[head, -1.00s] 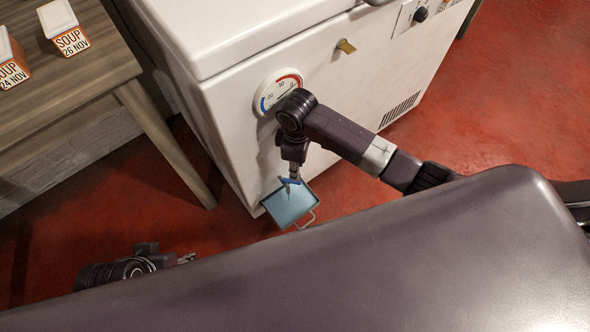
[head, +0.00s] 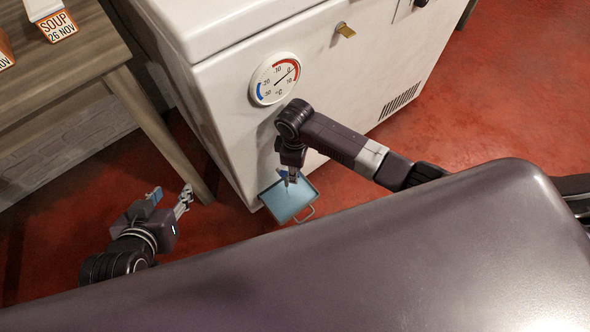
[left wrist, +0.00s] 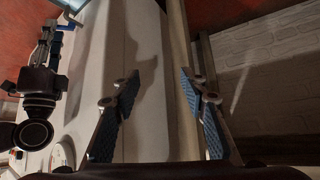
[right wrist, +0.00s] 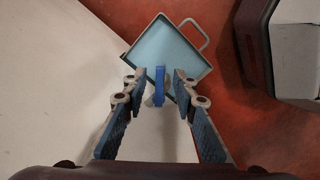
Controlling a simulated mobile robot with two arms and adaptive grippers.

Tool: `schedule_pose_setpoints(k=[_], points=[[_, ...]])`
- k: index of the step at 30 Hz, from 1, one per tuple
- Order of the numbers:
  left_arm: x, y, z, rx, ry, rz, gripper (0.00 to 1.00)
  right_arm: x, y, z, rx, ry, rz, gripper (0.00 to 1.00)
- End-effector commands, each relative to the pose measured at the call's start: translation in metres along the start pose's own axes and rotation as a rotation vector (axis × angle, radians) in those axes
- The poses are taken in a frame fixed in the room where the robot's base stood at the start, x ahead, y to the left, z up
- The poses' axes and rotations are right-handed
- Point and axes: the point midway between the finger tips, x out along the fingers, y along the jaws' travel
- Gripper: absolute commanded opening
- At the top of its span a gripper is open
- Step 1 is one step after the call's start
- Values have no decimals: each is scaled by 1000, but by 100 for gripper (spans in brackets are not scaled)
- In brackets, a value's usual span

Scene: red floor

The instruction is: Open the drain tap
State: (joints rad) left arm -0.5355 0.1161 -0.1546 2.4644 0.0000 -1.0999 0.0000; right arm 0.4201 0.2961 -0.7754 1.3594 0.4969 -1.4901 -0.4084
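The drain tap (right wrist: 160,84) shows a blue lever on a greyish body low on the white freezer. In the right wrist view the lever stands between the fingertips of my right gripper (right wrist: 156,80), which is open with a gap on each side. In the head view my right gripper (head: 290,174) hides most of the tap. A light blue tray (head: 291,209) with a wire handle lies below it; the tray also shows in the right wrist view (right wrist: 166,45). My left gripper (head: 170,197) is open and empty, left of the freezer, away from the tap.
The white chest freezer (head: 232,120) has a round dial (head: 275,78) on its side. A wooden table (head: 85,62) with soup cartons (head: 51,20) stands at the left, its leg near my left gripper. Red floor is clear to the right.

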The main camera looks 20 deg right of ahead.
Motion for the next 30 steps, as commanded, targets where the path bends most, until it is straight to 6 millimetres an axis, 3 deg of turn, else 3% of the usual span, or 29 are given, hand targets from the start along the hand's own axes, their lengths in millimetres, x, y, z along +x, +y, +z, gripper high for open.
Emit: schedule_pose_setpoints(k=[6,14,24,30], points=[[0,0,-1,0,2,0,40,0,0,0,0,0,0,26],[0,0,0,0,0,0,40,0,0,0,0,0,0,0],[-1,0,2,0,-14,0,40,-1,0,0,6,0,0,0],[-12,-4,38,-3,-161,-8,40,-2,-2,0,32,0,-1,0]])
